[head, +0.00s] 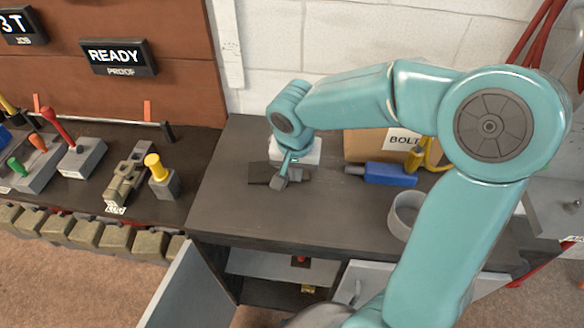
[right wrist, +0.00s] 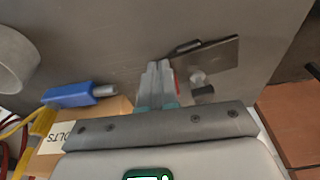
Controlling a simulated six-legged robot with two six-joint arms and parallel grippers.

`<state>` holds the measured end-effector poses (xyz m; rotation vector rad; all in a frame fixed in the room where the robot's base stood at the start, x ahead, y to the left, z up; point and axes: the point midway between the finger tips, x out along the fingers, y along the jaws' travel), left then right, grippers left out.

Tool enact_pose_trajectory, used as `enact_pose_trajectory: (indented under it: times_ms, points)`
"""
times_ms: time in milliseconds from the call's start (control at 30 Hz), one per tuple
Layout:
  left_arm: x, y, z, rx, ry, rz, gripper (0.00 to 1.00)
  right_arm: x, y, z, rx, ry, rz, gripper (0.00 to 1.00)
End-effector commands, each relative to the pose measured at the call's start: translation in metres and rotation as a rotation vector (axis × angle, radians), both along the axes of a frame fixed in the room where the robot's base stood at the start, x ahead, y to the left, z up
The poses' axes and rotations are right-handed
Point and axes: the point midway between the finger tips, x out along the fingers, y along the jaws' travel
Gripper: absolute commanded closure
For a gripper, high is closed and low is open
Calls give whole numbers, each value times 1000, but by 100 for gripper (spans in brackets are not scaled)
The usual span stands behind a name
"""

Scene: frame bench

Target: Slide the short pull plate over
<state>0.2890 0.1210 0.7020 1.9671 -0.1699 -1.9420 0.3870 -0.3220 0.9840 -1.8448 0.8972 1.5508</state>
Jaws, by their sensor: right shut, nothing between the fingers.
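The short pull plate looks to be the thin dark plate (head: 258,172) lying on the dark bench top, left of and partly behind my right gripper in the head view. In the right wrist view the plate (right wrist: 222,53) lies to the right of the fingertips, with a dark bar at its near end and a small pale round piece beside it. My right gripper (head: 281,183) is shut and empty, low over the bench beside the plate; its fingers (right wrist: 160,66) show together in the wrist view. I cannot tell whether they touch the plate. My left gripper is not in view.
A blue tool (head: 390,175) lies on the bench to the right, before a cardboard box labelled BOLTS (right wrist: 60,138). A grey ring-shaped cup (head: 404,214) stands near the front edge. Levers and a yellow-knobbed block (head: 163,182) stand on the left bench. The middle front of the bench is clear.

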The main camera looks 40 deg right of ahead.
Motion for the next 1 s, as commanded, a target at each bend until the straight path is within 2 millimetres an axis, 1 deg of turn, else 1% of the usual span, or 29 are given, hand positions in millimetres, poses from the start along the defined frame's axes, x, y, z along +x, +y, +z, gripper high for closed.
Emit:
enact_pose_trajectory:
  times_ms: [33,200,300,400,467,500,600,1000]
  points:
    - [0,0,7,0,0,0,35,7,-10,3,0,1,-5,100]
    - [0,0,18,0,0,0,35,29,-40,3,-1,3,-3,100]
    - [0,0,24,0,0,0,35,42,-54,3,0,1,-2,100]
    - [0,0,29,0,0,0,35,50,-64,0,1,4,1,100]
    - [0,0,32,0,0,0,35,49,-62,-8,2,4,3,100]
    - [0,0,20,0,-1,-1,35,51,-63,-16,0,-1,2,100]
    - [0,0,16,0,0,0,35,52,-63,-18,0,-1,2,100]
    - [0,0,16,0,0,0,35,52,-59,-20,5,5,4,100]
